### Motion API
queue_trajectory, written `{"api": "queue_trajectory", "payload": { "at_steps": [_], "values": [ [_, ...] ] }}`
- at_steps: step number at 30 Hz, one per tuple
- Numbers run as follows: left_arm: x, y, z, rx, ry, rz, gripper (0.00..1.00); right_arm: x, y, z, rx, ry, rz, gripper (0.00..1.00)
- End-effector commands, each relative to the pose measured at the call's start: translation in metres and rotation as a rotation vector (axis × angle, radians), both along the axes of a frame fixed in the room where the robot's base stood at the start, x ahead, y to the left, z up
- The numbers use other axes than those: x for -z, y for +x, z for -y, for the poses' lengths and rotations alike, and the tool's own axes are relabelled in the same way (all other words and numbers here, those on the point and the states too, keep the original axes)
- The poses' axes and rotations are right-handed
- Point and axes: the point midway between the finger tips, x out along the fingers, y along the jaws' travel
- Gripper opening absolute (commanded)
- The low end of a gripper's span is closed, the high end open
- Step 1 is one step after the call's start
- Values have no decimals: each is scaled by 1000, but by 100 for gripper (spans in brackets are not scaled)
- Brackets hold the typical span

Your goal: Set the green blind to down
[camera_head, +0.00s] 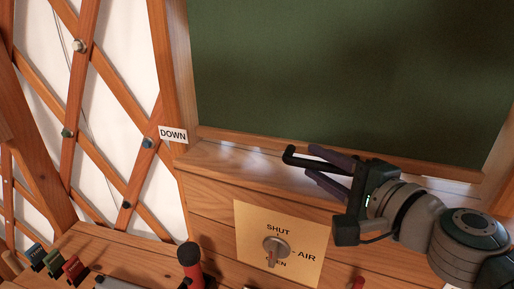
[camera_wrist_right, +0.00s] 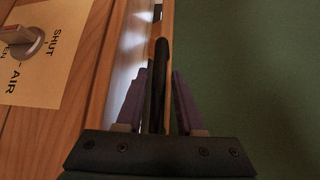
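The green blind (camera_head: 350,70) fills most of the window in the head view. Its wooden bottom rail (camera_head: 240,136) is close above the sill, level with the DOWN label (camera_head: 173,134). A black bar-shaped handle (camera_head: 291,157) with a bent end is at the rail; the bar (camera_wrist_right: 160,70) also shows in the right wrist view. My right gripper (camera_head: 313,163) has its two purple fingers apart, one on each side of the bar, with gaps showing in the wrist view. The blind's top is out of view. My left gripper is not in view.
Below the sill is an AIR plate (camera_head: 250,230) with a knob (camera_head: 276,247), marked SHUT and OPEN. A red lever (camera_head: 190,262) and several coloured switches (camera_head: 74,268) stand at lower left. Lattice wall (camera_head: 100,70) is at left.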

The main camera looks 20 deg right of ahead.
Motion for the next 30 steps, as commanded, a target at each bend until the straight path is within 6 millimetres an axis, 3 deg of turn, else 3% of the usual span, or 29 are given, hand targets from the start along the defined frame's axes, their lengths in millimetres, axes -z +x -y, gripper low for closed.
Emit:
{"api": "queue_trajectory", "payload": {
  "at_steps": [3,13,24,30],
  "values": [
    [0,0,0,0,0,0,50,0,0,0,0,0,0,50],
    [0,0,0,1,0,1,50,0,-6,1,0,0,-1,50],
    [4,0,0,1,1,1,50,-7,-68,10,-1,-1,-3,50],
    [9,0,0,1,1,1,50,-11,-91,14,0,0,-1,50]
  ]
}}
